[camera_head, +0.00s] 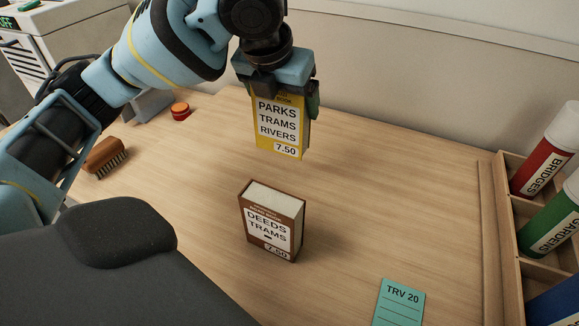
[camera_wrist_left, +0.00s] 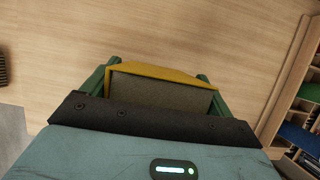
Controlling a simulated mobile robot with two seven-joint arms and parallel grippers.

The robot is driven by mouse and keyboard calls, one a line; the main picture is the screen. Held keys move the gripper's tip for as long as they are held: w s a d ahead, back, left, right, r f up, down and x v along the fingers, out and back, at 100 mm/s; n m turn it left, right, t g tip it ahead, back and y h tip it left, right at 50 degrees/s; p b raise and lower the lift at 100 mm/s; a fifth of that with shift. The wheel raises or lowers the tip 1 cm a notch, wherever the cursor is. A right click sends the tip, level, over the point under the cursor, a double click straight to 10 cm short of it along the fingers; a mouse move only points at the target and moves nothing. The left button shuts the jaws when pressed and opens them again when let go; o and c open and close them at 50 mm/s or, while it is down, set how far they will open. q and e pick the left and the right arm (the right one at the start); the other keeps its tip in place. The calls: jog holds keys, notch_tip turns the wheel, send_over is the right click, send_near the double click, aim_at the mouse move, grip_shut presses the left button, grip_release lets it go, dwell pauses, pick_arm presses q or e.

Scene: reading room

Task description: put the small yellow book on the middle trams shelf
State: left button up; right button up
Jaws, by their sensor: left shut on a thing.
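The small yellow book (camera_head: 280,127), labelled PARKS TRAMS RIVERS 7.50, hangs upright from my left gripper (camera_head: 287,92). The gripper is shut on its top part, and the book is above the desk. In the left wrist view the yellow book (camera_wrist_left: 165,75) sits between the green fingers of the left gripper (camera_wrist_left: 160,85). The middle trams shelf cannot be made out in either view. My right gripper is not in view.
A brown book (camera_head: 270,225) labelled DEEDS TRAMS stands on the desk (camera_head: 400,190). A teal card (camera_head: 399,303) marked TRV 20 lies at the front. A wooden rack (camera_head: 509,228) with coloured rolls stands at right. A brush (camera_head: 105,156) and red round object (camera_head: 181,111) lie left.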

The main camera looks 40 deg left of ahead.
aim_at(284, 145)
pick_arm(q)
jog(key=shift+f, duration=0.35)
notch_tip(284, 145, down, 4)
jog(key=shift+r+b, duration=0.1)
jog(key=shift+b, duration=0.5)
jog(key=shift+f, duration=0.35)
notch_tip(284, 145, down, 4)
jog(key=shift+f+b, duration=0.2)
jog(key=shift+b, duration=0.4)
jog(key=shift+f, duration=0.2)
jog(key=o, duration=1)
jog(key=shift+f, duration=0.1)
jog(key=shift+c, duration=0.2)
